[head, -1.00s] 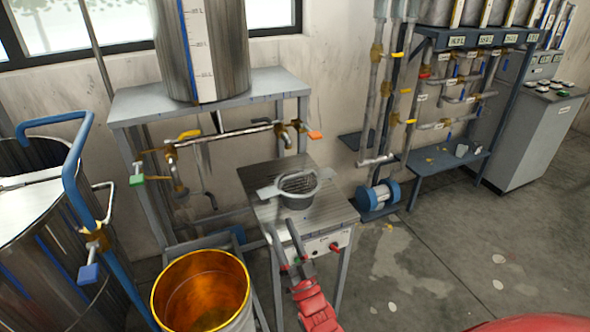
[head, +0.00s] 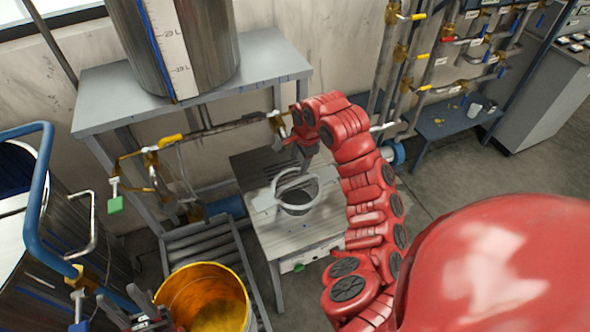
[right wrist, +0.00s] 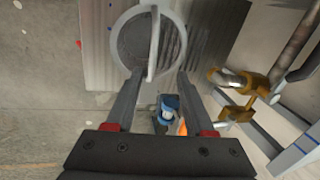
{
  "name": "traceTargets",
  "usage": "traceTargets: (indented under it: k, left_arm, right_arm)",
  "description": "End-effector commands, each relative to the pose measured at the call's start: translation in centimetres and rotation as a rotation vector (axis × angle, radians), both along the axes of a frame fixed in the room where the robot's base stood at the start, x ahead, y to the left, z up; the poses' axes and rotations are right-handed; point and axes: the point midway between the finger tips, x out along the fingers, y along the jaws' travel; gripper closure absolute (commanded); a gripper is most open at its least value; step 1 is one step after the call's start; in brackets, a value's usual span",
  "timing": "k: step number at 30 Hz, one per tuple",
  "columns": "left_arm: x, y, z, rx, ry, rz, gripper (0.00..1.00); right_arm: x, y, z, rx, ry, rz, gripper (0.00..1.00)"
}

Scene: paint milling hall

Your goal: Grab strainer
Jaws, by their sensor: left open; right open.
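The strainer (head: 296,207) is a grey round bowl with a raised bar across its top and flat side tabs. It sits on a small metal table (head: 272,234) in the head view. My right gripper (head: 306,168) is open and points down just above the strainer's far side. In the right wrist view, the strainer (right wrist: 130,45) lies just beyond the open fingertips (right wrist: 160,75), with its bar roughly between their lines. No grip on it shows.
A bucket with an orange-yellow inside (head: 207,290) stands left of the small table. A taller table (head: 100,95) with a metal tank (head: 178,50) is behind. Pipes with valves (head: 180,140) run close behind the strainer. A large steel vessel (head: 75,235) stands at the left.

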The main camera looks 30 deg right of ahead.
Motion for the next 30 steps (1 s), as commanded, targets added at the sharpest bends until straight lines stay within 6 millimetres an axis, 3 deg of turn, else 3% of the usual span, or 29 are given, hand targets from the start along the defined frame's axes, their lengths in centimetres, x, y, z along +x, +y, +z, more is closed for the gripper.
traceTargets:
  k: [2,5,13,21,30]
  left_arm:
    - [0.0,0.0,0.3,0.000,0.000,0.000,0.58]
    - [0.0,0.0,0.0,0.000,0.001,0.000,0.58]
    - [0.0,0.0,-1.5,0.000,0.000,0.000,0.58]
    - [0.0,0.0,-4.2,0.000,0.000,0.000,0.58]
    - [0.0,0.0,-3.8,0.000,0.000,0.000,0.58]
  right_arm:
    - [-0.8,-0.1,0.7,0.003,0.035,-0.020,0.46]
    - [-1.2,-0.2,0.0,0.005,0.054,-0.030,0.46]
    - [-0.3,-0.1,-4.4,0.008,0.051,-0.028,0.46]
    - [0.7,0.0,-9.3,0.007,0.048,-0.028,0.46]
    - [1.2,0.0,-11.4,0.003,0.050,-0.026,0.46]
